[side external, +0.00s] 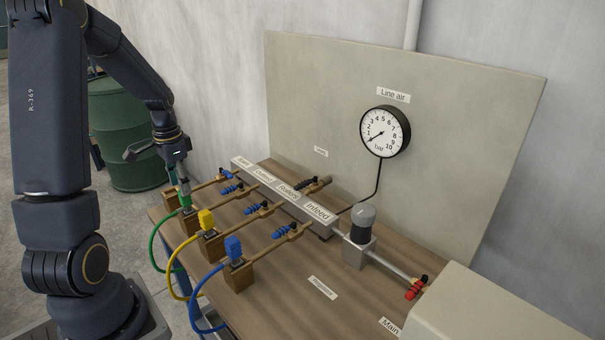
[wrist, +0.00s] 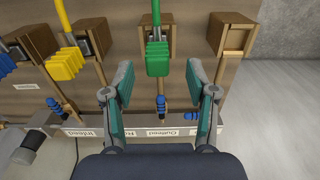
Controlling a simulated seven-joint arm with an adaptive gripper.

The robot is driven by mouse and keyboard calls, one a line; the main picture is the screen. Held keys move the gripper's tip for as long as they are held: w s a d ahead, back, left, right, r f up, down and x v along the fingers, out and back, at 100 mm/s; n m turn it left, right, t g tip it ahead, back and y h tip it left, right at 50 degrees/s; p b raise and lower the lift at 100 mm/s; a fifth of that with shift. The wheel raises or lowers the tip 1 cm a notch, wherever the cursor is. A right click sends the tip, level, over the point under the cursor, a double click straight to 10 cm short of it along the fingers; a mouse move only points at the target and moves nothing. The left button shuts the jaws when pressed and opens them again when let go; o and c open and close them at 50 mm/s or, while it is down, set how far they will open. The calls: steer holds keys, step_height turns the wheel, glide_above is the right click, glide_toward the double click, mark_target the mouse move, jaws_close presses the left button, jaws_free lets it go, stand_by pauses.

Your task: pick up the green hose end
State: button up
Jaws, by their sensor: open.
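The green hose end (wrist: 158,58) is a ribbed green grip in the wrist view, seated at a wooden block (wrist: 157,22) with its green hose leading away toward the top. My gripper (wrist: 159,70) is open, with one teal finger on each side of the green hose end and visible space between. In the side view my gripper (side external: 181,180) points down at the green hose end (side external: 185,201), which it partly covers.
The yellow hose end (side external: 206,219) and blue hose end (side external: 233,247) stand in neighbouring blocks. An empty-looking block (wrist: 232,35) is on the other side. The labelled manifold (side external: 285,195) with blue-handled valves runs behind. A gauge (side external: 385,131) hangs on the back panel.

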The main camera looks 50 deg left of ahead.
mark_target(186, 202)
step_height(186, 202, down, 5)
steer(key=shift+w+d+r, duration=0.15)
steer(key=shift+c, duration=0.2)
jaws_close()
